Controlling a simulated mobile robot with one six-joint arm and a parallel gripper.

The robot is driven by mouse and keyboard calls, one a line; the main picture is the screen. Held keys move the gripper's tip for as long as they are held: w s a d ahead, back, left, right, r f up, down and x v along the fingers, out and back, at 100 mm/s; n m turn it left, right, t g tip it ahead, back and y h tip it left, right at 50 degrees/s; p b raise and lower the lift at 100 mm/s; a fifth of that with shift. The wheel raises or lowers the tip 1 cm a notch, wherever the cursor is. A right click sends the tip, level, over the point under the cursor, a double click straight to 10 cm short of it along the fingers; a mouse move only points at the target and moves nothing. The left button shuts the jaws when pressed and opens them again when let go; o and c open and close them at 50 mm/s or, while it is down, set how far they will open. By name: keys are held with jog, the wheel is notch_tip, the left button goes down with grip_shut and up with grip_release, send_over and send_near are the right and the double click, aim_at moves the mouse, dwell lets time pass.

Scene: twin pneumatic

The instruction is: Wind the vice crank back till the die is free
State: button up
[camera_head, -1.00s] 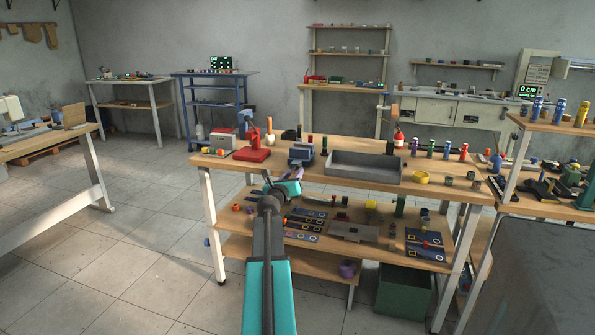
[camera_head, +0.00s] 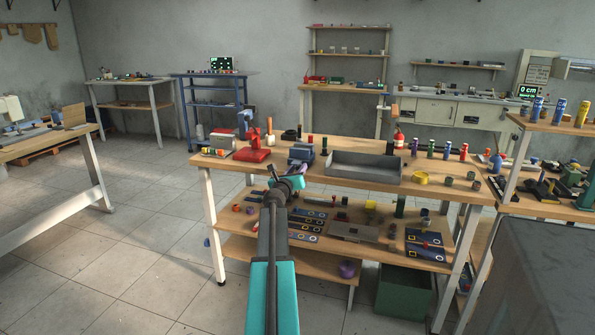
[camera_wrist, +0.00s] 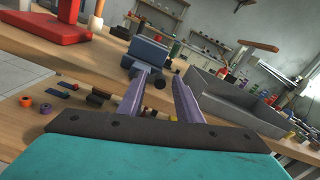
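The small blue vice (camera_head: 302,153) stands at the front edge of the workbench, left of the grey tray. In the wrist view the blue vice (camera_wrist: 150,50) is just beyond my fingers. A small dark round end (camera_wrist: 159,83), possibly part of the crank, shows between the fingers. My gripper (camera_wrist: 165,78) has its two purple fingers apart, with a gap between them and nothing visibly clamped. In the head view my gripper (camera_head: 298,170) is just in front of the vice, at the bench edge. I cannot make out the die or the full crank.
A grey open tray (camera_head: 363,168) lies right of the vice. A red device (camera_head: 254,152) stands to its left. Several cylinders and a yellow ring (camera_head: 421,177) are further right. The lower shelf (camera_head: 240,225) holds flat plates and small parts.

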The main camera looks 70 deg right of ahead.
grip_shut()
jog(key=shift+r+n+p, duration=0.2)
jog(key=shift+n+p, duration=0.1)
jog(key=shift+p, duration=0.2)
jog(key=shift+w+a+r+n+p, duration=0.15)
jog(key=shift+w+n+p, duration=0.75)
jog(key=shift+n+p, duration=1.8)
jog(key=shift+w+d+r+n+p, duration=0.15)
jog(key=shift+w+n+p, duration=0.7)
jog(key=shift+n+p, duration=1.8)
jog(key=shift+w+a+r+n+p, duration=0.2)
jog(key=shift+w+n+p, duration=0.7)
jog(key=shift+n+p, duration=1.8)
jog(key=shift+m+p, duration=0.65)
jog(key=shift+p, duration=0.1)
